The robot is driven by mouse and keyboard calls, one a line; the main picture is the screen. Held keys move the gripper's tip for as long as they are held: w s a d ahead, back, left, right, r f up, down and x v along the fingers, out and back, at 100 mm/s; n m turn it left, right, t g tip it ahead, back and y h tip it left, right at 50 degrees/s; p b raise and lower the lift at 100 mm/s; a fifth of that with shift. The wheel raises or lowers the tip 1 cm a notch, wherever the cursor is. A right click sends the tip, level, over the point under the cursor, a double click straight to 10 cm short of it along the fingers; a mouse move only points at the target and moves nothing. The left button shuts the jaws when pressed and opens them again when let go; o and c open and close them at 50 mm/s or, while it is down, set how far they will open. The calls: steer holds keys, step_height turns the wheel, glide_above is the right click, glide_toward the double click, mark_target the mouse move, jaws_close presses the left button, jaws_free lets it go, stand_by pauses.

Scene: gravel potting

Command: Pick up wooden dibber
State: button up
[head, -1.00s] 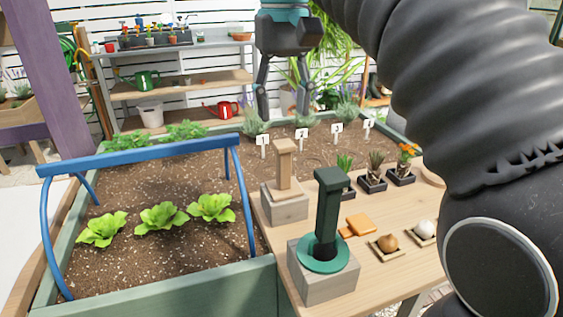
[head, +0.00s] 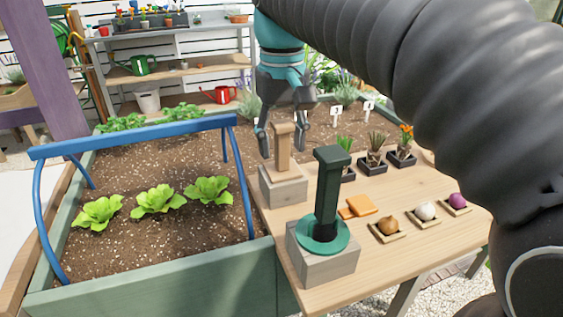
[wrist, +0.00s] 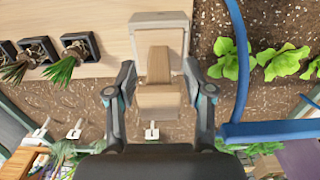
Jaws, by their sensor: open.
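The wooden dibber (head: 283,152) stands upright in a pale wooden block (head: 284,188) near the table's left edge, its wider handle on top. My gripper (head: 283,147) is open, with one finger to each side of the dibber's upper part. In the wrist view the dibber (wrist: 159,65) shows between the spread fingers of my gripper (wrist: 159,68), with clear gaps on both sides. The block (wrist: 160,18) is beyond it at the top. Whether the fingers are level with the handle is hard to tell.
A dark green tool (head: 328,195) stands in its own block nearer on the table. A blue rail (head: 135,135) spans the lettuce bed at left. Potted seedlings (head: 374,160), orange pieces (head: 357,206) and bulbs in small trays (head: 387,228) occupy the table's right.

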mark_target(282, 168)
steer(key=shift+f, duration=1.6)
jaws_close()
steer(key=shift+r, duration=0.15)
